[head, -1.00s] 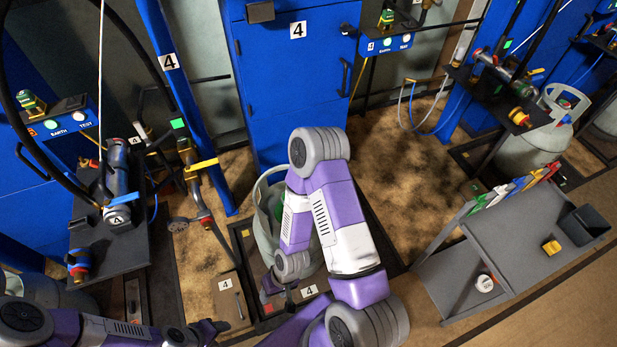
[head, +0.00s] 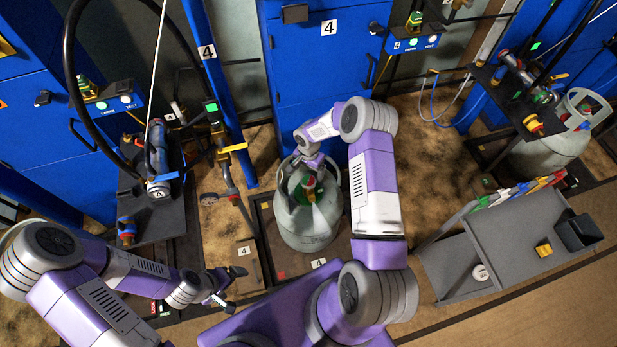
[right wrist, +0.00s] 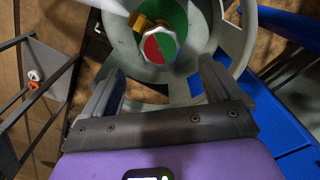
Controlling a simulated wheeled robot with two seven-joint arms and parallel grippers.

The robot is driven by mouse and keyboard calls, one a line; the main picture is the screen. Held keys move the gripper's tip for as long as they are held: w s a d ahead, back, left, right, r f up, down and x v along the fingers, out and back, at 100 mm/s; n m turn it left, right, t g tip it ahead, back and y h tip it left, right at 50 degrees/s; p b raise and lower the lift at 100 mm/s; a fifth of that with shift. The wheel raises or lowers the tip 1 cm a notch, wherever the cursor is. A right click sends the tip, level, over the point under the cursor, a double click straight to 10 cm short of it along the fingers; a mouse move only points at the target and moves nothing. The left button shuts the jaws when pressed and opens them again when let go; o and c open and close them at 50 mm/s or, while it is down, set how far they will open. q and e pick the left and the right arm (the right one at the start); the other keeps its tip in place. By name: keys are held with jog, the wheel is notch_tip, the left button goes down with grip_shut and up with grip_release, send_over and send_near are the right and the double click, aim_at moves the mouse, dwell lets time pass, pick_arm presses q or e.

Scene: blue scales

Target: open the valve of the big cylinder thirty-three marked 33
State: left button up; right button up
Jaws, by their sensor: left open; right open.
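A big grey-green gas cylinder (head: 305,225) stands upright on the floor scale in the middle of the head view. I cannot read a 33 on it; the plates around it say 4. Its valve has a red and green knob (right wrist: 160,46), seen inside the collar (right wrist: 240,30) in the right wrist view. My right gripper (right wrist: 158,78) is open, its two fingers apart and pointing toward the collar and knob, with nothing between them. In the head view it is partly hidden above the collar. My left gripper (head: 232,288) is open and empty, left of the cylinder.
A grey cart (head: 515,255) stands at the right. Another cylinder (head: 550,150) stands behind it. A black shelf with a hose and fitting (head: 155,195) is at the left. A blue cabinet (head: 325,80) is behind the cylinder.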

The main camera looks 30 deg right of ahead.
aim_at(308, 180)
notch_tip(308, 180, down, 7)
jog(key=shift+r+b, duration=0.15)
jog(key=shift+b, duration=0.55)
jog(key=c, duration=1)
jog(key=shift+c, duration=0.2)
